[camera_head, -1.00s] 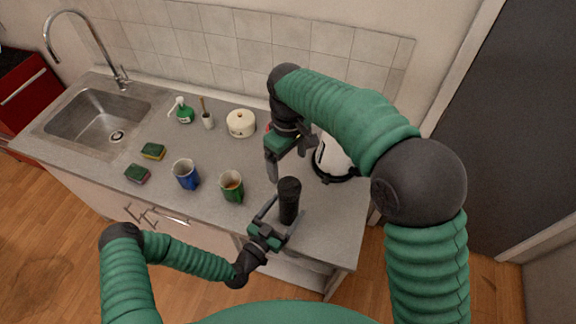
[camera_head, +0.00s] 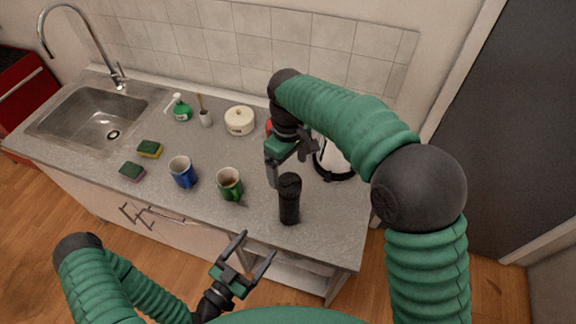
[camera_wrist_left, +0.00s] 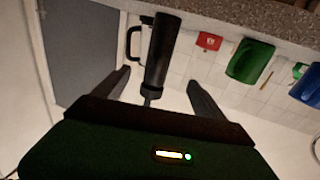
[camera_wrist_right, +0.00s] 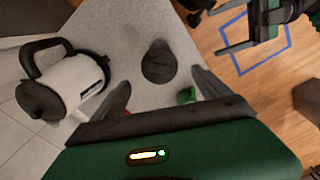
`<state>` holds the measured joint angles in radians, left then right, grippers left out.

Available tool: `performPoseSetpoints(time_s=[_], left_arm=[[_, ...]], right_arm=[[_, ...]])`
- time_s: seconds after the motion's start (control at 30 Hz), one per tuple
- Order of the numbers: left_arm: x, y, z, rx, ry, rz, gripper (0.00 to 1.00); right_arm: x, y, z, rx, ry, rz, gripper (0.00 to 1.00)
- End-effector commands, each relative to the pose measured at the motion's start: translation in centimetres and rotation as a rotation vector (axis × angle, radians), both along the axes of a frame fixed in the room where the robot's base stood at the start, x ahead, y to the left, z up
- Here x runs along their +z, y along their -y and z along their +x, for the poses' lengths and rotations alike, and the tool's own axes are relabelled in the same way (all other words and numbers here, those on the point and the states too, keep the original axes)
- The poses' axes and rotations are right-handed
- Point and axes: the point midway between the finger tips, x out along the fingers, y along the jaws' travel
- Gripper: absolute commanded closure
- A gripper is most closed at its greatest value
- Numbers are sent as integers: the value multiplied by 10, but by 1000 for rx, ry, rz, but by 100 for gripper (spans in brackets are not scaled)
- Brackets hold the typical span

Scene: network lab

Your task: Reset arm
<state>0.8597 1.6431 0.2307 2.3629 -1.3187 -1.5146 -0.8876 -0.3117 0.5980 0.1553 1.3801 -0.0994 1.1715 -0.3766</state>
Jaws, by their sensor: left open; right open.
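My left gripper (camera_head: 247,258) is open and empty in front of the counter's front edge, below a black cylinder (camera_head: 289,199) that stands upright on the counter. The cylinder is apart from it. In the left wrist view the black cylinder (camera_wrist_left: 161,55) shows beyond the open fingers. My right gripper (camera_head: 287,168) is open above the counter, behind the black cylinder and beside the white kettle (camera_head: 333,158). In the right wrist view the cylinder (camera_wrist_right: 159,62) shows from above, beyond the open fingers, with nothing held.
A green mug (camera_head: 229,185) and a blue mug (camera_head: 183,173) stand left of the cylinder. The counter's front edge is close to my left gripper.

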Motion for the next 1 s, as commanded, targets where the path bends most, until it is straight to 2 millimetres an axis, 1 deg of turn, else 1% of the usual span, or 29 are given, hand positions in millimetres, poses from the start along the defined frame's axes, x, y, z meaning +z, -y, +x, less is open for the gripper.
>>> performPoseSetpoints(time_s=[0.2,0.27,0.37,0.4,0.47,0.5,0.57,0.6,0.67,0.7,0.77,0.8,0.9,1.0], left_arm=[[0,0,0,-1,-2,1,19],[-3,0,1,-17,-15,19,19],[-22,-1,4,-97,-103,122,19],[-34,-5,6,-141,-168,191,19],[-52,-18,9,-192,-290,314,19],[-61,-31,12,-208,-381,399,19],[-67,-55,18,-198,-516,514,19],[-65,-71,22,-171,-600,579,19],[-54,-95,27,-104,-722,655,19],[-42,-109,29,-45,-795,689,19],[-20,-125,31,53,-891,712,19],[-4,-132,30,117,-948,711,19],[32,-138,23,255,-1059,667,19],[64,-133,11,361,-1145,588,19]], right_arm=[[0,0,0,-1,0,0,13],[0,2,-1,-8,3,0,13],[-3,17,-5,-53,16,2,13],[-5,27,-8,-87,24,5,13],[-10,45,-16,-146,40,11,13],[-13,58,-22,-191,52,15,13],[-19,78,-33,-262,71,23,13],[-23,91,-40,-309,84,29,13],[-28,110,-54,-380,103,38,13],[-32,122,-63,-428,115,45,13],[-38,138,-78,-497,134,53,13],[-42,147,-88,-539,144,58,13],[-50,165,-111,-633,168,71,13],[-57,180,-132,-714,185,82,13]])
